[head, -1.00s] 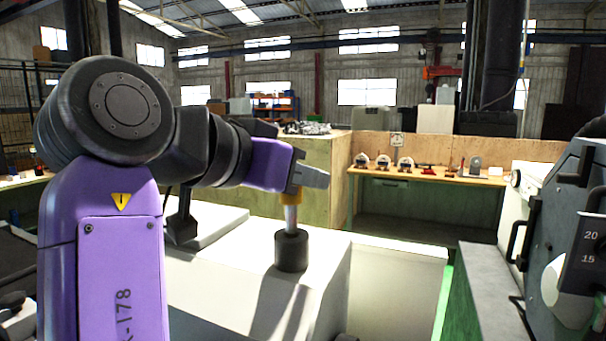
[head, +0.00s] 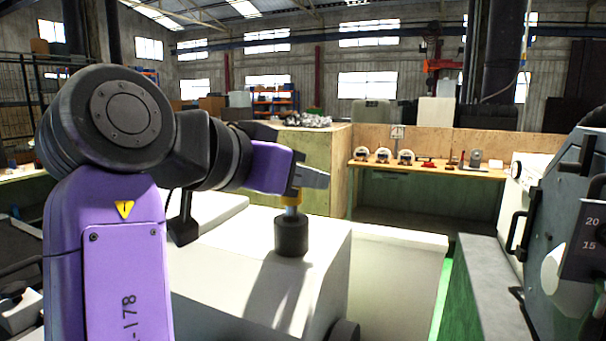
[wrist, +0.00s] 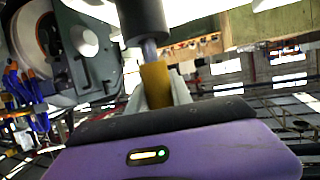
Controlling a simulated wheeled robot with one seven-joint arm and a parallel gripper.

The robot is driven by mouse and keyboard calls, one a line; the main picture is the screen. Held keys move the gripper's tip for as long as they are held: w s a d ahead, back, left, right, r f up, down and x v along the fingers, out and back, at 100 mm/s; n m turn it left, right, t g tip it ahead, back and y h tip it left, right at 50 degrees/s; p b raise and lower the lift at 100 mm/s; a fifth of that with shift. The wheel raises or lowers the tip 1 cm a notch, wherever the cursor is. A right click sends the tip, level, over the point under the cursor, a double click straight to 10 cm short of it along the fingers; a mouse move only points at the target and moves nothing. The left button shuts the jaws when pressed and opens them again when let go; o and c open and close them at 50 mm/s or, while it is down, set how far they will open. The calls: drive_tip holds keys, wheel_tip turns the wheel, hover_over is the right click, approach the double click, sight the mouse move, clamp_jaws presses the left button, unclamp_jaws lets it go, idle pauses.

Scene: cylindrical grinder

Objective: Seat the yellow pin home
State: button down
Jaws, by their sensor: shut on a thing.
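The yellow pin (head: 293,198) stands upright above a dark round socket block (head: 291,236), with its grey shank going into the block's top. Only a short length of shank shows between the yellow head and the block. In the wrist view the yellow head (wrist: 156,84) sits between my two grey fingers, and the shank meets the dark block (wrist: 143,20). My gripper (head: 299,187) is shut on the yellow head, and it also shows in the wrist view (wrist: 157,92). The shank's lower end is hidden inside the block.
The block stands on a white machine surface (head: 235,275). A grey machine with a dial plate (head: 585,240) and handles is at the right. A wooden bench (head: 430,171) with several small parts is behind. The space around the block looks clear.

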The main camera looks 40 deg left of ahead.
drive_tip(key=shift+f+b, duration=0.5)
drive_tip(key=shift+f, duration=0.45)
drive_tip(key=c, duration=1.1)
unclamp_jaws()
drive_tip(key=b+v, duration=0.1)
drive_tip(key=v, duration=0.7)
